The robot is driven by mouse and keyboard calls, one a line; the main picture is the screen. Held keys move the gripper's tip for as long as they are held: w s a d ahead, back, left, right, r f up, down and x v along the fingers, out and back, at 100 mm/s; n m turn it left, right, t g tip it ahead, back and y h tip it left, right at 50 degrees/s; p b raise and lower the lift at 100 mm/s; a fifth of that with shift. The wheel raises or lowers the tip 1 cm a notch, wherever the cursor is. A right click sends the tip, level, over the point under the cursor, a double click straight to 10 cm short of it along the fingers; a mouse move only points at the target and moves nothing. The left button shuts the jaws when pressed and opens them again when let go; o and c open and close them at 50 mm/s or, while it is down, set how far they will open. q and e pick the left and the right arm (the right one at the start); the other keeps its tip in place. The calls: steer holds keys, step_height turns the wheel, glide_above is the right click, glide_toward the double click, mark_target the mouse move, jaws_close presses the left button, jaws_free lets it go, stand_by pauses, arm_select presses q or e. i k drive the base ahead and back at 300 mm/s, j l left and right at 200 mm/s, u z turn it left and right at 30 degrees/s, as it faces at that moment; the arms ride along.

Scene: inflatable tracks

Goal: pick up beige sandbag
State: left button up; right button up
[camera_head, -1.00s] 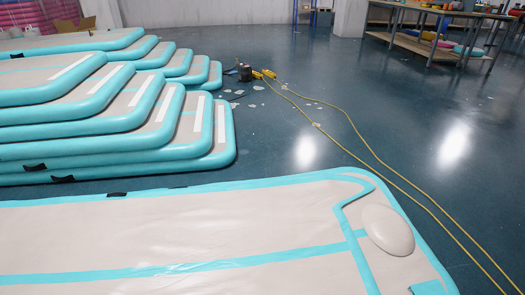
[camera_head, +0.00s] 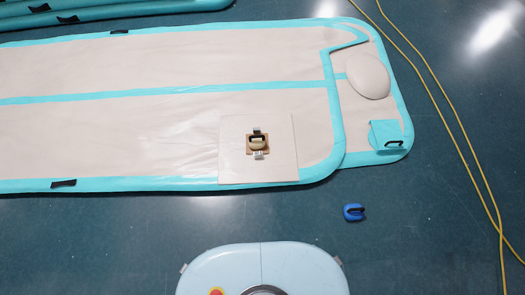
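A small beige item with a dark handle, likely the beige sandbag (camera_head: 258,145), sits on a small brown square base near the middle of the view. This base rests on a flat beige square panel (camera_head: 236,168) at the near right part of the inflatable mat. Small grey pieces show just above and below the item. A larger smooth beige oval mound (camera_head: 367,76) lies at the mat's far right end. Neither of my grippers is in view.
The long beige inflatable track (camera_head: 130,60) with turquoise edges lies across the floor. A small blue item with a dark handle (camera_head: 353,212) is on the floor in front of it. A turquoise piece (camera_head: 385,134) is at the mat's right corner. A yellow cable (camera_head: 458,120) runs along the right.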

mark_target(256, 142)
steer(key=k, duration=1.3)
